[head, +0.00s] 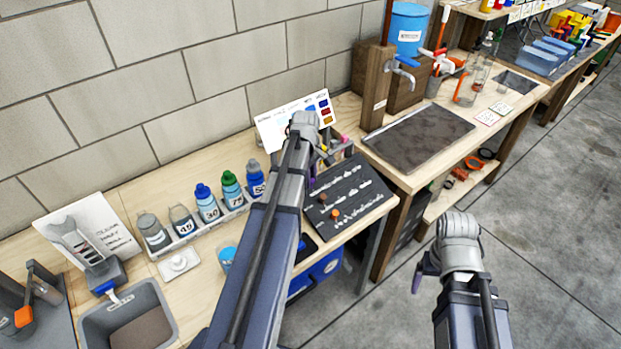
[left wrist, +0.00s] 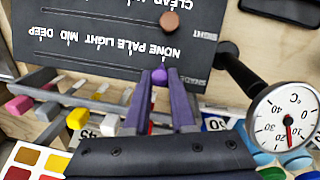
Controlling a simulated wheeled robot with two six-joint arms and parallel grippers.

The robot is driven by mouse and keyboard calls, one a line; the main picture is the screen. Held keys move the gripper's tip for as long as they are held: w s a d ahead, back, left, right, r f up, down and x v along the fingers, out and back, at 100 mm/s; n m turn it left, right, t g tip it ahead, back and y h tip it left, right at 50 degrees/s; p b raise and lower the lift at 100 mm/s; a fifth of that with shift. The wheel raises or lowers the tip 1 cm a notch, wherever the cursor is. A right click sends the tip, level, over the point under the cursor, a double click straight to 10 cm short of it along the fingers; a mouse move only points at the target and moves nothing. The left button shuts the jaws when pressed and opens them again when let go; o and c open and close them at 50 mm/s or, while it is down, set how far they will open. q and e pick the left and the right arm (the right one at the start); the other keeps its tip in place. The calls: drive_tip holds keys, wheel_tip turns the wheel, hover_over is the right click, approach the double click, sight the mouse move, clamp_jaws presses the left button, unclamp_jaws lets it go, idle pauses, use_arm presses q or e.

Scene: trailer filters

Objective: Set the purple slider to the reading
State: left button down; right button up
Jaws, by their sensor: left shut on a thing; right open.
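The dark slider board (head: 365,190) lies on the bench in the head view, under the end of my left arm. In the left wrist view the board (left wrist: 75,75) shows upside-down words: none, pale, light, mid, deep. The purple slider knob (left wrist: 159,75) sits between the fingertips of my left gripper (left wrist: 160,85), near the none and pale end of that row. My left gripper is shut on it; in the head view the arm hides the knob. My right gripper (head: 420,272) is open and empty over the floor, right of the bench.
Brown-orange knobs (head: 335,213) sit on other rows of the board. A colour swatch card (head: 295,120) stands behind it. A round °C dial (left wrist: 284,122) is close at right in the wrist view. Numbered bottles (head: 207,203) stand left of my left arm.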

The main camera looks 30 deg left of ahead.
sight(343, 168)
idle(0.8)
use_arm(q)
drive_tip(key=w+d, duration=0.1)
drive_tip(key=w, duration=0.3)
drive_tip(key=w+d, duration=0.2)
drive_tip(key=w, duration=0.2)
drive_tip(key=w+d, duration=0.2)
drive_tip(key=w, duration=0.2)
drive_tip(key=shift+w, duration=0.3)
drive_tip(key=c, duration=0.7)
unclamp_jaws()
drive_tip(key=shift+c, duration=0.2)
drive_tip(key=shift+r, duration=0.1)
wheel_tip(343, 168, up, 8)
drive_tip(key=p, duration=0.7)
drive_tip(key=shift+s+f+p, duration=0.2)
drive_tip(key=shift+s+p, duration=0.2)
